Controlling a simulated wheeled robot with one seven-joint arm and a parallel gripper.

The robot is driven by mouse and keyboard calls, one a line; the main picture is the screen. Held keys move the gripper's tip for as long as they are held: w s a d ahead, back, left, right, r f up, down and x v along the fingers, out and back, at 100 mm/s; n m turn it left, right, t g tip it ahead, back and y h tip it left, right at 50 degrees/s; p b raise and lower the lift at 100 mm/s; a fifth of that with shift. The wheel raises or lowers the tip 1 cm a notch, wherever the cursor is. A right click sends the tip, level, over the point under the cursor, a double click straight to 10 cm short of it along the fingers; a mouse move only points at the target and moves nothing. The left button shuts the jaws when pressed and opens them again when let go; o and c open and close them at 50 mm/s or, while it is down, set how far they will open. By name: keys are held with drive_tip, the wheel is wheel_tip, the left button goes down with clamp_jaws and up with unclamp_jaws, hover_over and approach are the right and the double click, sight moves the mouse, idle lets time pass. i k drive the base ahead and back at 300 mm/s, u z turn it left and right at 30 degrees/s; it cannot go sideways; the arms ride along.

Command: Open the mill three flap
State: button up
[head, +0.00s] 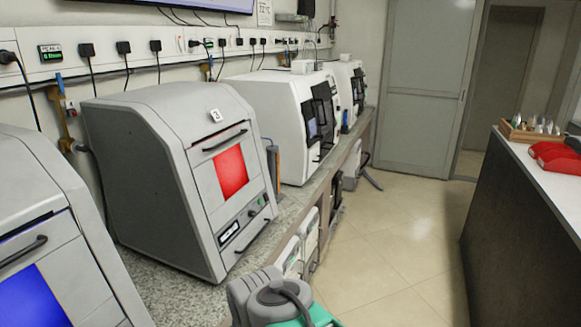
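A grey mill (135,180) stands on the counter left of centre, with a small white tag (215,115) that looks like a 3. Its front flap (207,178) appears shut, with a black bar handle (225,141) across its top and a red panel (231,172) below. A dark button and a small display sit under the flap. Part of my arm, grey and teal, shows at the bottom centre, apart from the mill in the picture. My gripper is not in view.
Another grey mill (50,240) with a blue panel is at the left edge. White machines (275,110) stand farther along the granite counter (165,290). The tiled floor (385,240) is clear up to a dark-sided counter (520,235) at right, bearing red items (555,155).

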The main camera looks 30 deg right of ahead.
sight(240, 176)
drive_tip(key=z, duration=0.4)
drive_tip(key=k, duration=0.5)
drive_tip(key=z, duration=1.2)
drive_tip(key=i, duration=1)
drive_tip(key=u, duration=2.7)
